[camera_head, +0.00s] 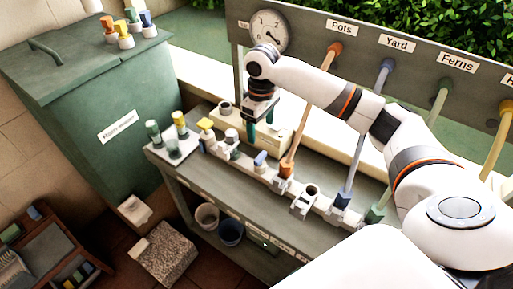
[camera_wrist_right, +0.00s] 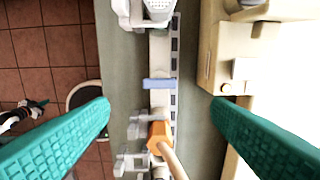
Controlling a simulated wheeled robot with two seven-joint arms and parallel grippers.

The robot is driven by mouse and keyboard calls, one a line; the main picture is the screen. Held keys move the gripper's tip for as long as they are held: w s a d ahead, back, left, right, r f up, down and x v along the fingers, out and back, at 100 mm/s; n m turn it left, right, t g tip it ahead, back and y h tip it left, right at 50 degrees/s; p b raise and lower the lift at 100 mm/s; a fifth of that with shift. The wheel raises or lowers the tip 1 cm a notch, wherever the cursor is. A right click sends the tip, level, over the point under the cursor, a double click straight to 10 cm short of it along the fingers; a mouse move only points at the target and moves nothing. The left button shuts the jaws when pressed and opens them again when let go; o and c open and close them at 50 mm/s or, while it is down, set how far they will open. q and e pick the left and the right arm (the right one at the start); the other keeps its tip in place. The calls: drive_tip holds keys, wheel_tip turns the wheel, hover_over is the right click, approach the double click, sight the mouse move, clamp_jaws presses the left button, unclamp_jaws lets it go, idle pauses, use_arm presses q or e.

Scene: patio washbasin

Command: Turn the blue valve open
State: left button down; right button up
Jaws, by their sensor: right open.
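The blue valve handle (camera_head: 260,158) is a small flat bar on the white pipe manifold (camera_head: 322,205) along the bench. In the right wrist view the blue handle (camera_wrist_right: 159,84) lies across the manifold. My right gripper (camera_head: 262,128) is above the manifold near the blue handle, pointing down. Its teal fingers are spread wide in the wrist view, with nothing between them, and the handle shows between and beyond their tips. What looks like my left gripper (camera_wrist_right: 34,105) is small at the left edge of the wrist view; its fingers are unclear.
An orange hose connector (camera_head: 287,168) stands on the manifold right of the blue handle. A cream box (camera_head: 262,145) sits behind it. A labelled board (camera_head: 395,55) with a gauge (camera_head: 269,30) stands behind. Buckets (camera_head: 230,232) are below the bench.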

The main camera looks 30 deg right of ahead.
hover_over(260, 156)
wheel_tip(260, 156, down, 5)
drive_tip(key=shift+s+d+r+p, duration=0.1)
drive_tip(key=shift+p, duration=0.2)
wheel_tip(260, 156, down, 7)
drive_tip(key=shift+r+p, duration=0.15)
drive_tip(key=shift+p, duration=0.15)
use_arm(q)
drive_tip(key=shift+s+r, duration=0.15)
drive_tip(key=shift+r, duration=0.45)
use_arm(e)
drive_tip(key=c, duration=1)
use_arm(q)
drive_tip(key=shift+s, duration=0.2)
